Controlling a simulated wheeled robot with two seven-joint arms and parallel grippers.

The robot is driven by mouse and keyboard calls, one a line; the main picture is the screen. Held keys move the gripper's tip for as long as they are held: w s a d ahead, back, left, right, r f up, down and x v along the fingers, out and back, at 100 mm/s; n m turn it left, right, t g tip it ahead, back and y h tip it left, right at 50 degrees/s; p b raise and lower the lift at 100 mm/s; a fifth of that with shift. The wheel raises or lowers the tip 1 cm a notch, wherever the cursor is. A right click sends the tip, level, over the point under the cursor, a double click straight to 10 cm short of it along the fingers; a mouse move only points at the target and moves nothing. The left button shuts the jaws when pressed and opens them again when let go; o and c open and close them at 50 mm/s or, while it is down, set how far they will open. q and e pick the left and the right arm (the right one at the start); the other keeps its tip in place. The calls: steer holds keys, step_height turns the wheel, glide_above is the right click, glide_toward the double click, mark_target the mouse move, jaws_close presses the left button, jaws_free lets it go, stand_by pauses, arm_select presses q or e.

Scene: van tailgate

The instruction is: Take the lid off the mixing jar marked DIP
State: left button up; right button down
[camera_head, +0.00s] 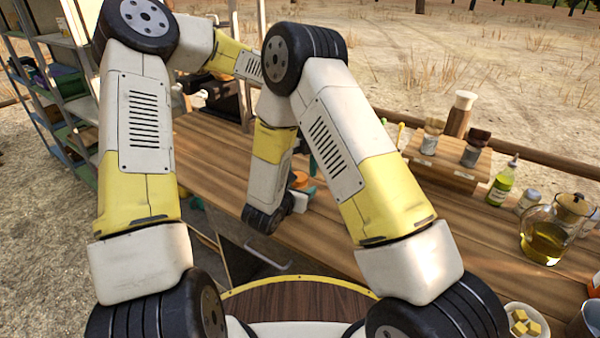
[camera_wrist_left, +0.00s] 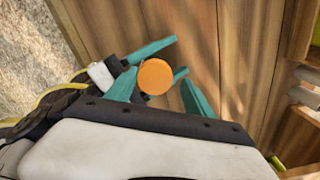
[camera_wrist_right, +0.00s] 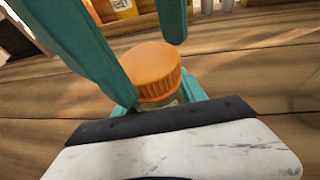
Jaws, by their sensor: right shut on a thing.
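The jar's orange lid (camera_head: 300,181) shows on the bench behind my right arm in the head view. It is a round orange disc from above in the left wrist view (camera_wrist_left: 155,76) and a ribbed cap in the right wrist view (camera_wrist_right: 152,72). My right gripper (camera_wrist_right: 160,102) is shut on the jar body (camera_wrist_right: 168,101), just under the lid. My left gripper (camera_wrist_left: 162,92) is open, its teal fingers on either side of the lid, with a gap at one side. The lid sits on the jar. No DIP marking is visible; most of the jar is hidden.
A wooden rack (camera_head: 445,157) with small jars stands at the back of the bench. A green bottle (camera_head: 502,183), a glass jug (camera_head: 545,232) and a bowl of yellow cubes (camera_head: 524,325) are at the right. The bench middle is mostly clear. Shelves (camera_head: 50,100) stand left.

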arm_select(q)
steer(key=shift+s+a, duration=0.1)
steer(key=shift+a, duration=0.1)
arm_select(e)
steer(key=shift+w+d, duration=0.1)
steer(key=shift+d, duration=0.15)
arm_select(q)
step_height(320, 180, up, 4)
steer(key=shift+r, duration=0.25)
steer(key=c, duration=0.3)
steer(key=shift+s+d+r+m, duration=0.1)
steer(key=shift+d+r+m, duration=0.15)
steer(key=shift+r+m, duration=0.55)
arm_select(e)
steer(key=shift+a, duration=0.1)
arm_select(q)
steer(key=shift+a+r+m, duration=0.15)
steer(key=shift+r+m, duration=0.55)
steer(key=shift+m, duration=0.1)
step_height(320, 180, down, 8)
steer(key=shift+r, duration=0.2)
